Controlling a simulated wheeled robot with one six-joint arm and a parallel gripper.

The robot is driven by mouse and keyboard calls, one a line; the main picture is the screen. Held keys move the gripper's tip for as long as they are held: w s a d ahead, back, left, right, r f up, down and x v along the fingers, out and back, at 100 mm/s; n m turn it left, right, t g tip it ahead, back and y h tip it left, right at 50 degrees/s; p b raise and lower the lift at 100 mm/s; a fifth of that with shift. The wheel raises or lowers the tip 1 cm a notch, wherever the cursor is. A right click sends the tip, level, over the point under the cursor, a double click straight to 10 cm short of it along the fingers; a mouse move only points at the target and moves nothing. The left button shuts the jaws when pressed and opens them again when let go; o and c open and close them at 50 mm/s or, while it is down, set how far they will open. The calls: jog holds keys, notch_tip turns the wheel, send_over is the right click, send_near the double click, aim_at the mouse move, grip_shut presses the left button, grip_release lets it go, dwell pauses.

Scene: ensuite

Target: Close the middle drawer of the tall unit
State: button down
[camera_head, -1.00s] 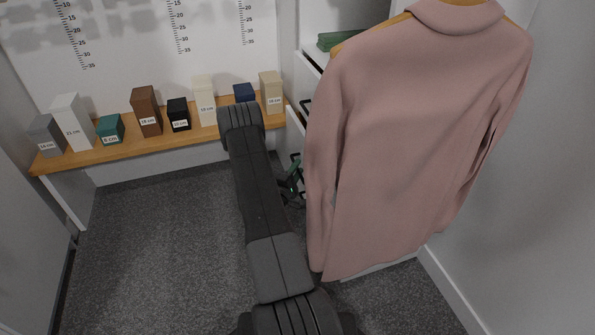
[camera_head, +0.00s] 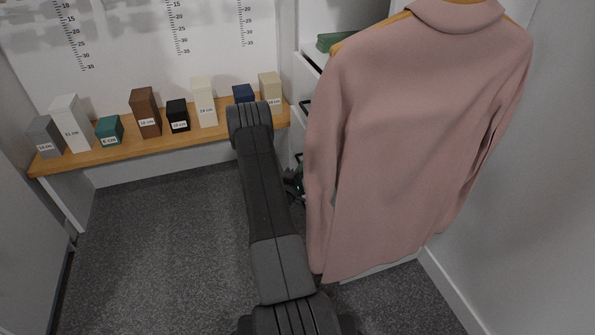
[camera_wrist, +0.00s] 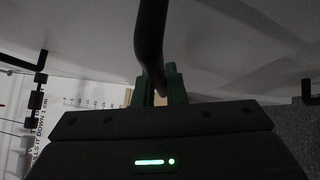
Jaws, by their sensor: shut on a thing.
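The tall unit (camera_head: 312,78) is white and stands at the back right in the head view, largely hidden behind a hanging pink coat. In the wrist view, my gripper (camera_wrist: 160,88) has its green fingers shut on a dark bar handle (camera_wrist: 150,40). This handle lies between two other dark handles, one at the left (camera_wrist: 18,62) and one at the right (camera_wrist: 306,90), so it appears to be the middle drawer's. The head view shows only a bit of my gripper (camera_head: 297,180) beside the coat. How far the drawer stands out is hidden.
The pink coat (camera_head: 420,140) hangs close to the right of my arm. A wooden shelf (camera_head: 150,147) with several labelled blocks runs along the back wall. A green folded item (camera_head: 335,41) lies on top of the unit. The grey carpet (camera_head: 165,240) at left is clear.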

jog(key=shift+w+d, duration=0.3)
jog(key=shift+d, duration=0.55)
jog(key=c, duration=1.5)
grip_release()
jog(key=shift+d, duration=0.1)
jog(key=p+v, duration=0.2)
jog(key=v, duration=1.2)
jog(key=shift+w+r+p, duration=0.1)
jog(key=shift+p, duration=0.2)
jog(key=shift+w, duration=0.15)
